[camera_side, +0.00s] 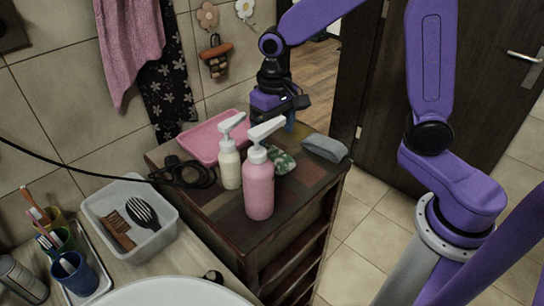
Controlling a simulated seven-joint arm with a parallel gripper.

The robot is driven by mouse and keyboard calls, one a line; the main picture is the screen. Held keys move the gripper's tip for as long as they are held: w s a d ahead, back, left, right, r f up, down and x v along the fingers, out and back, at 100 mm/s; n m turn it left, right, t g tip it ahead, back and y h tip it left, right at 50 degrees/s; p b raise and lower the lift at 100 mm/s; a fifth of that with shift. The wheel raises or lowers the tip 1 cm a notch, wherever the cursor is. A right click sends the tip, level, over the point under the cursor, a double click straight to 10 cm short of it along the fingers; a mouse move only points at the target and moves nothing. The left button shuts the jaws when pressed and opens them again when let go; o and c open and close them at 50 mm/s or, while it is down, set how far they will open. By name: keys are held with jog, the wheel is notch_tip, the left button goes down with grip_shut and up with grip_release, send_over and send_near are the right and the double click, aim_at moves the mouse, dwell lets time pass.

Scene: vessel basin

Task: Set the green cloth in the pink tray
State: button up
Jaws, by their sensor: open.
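The green patterned cloth (281,161) lies bunched on the wooden cabinet top, partly hidden behind the pink pump bottle. The pink tray (203,141) lies flat at the back left of the cabinet top; its visible part looks empty, and the white pump bottle hides some of its front. My gripper (291,122) is open above the back of the cabinet top, right of the tray and behind the green cloth. It is apart from the cloth, and its fingertips are small and hard to make out.
A pink pump bottle (259,188) and a white pump bottle (230,166) stand upright before the tray and cloth. A grey folded cloth (325,148) lies at the right edge. A black cable coil (188,174) lies left. A grey bin (112,195) holds brushes near the basin (170,292).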

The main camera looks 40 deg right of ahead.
aim_at(272, 152)
jog(key=shift+w+f, duration=0.15)
jog(key=shift+f, duration=1.55)
jog(key=shift+w+f, duration=0.15)
jog(key=shift+f, duration=1.55)
jog(key=c, duration=1.2)
jog(key=shift+r, duration=0.15)
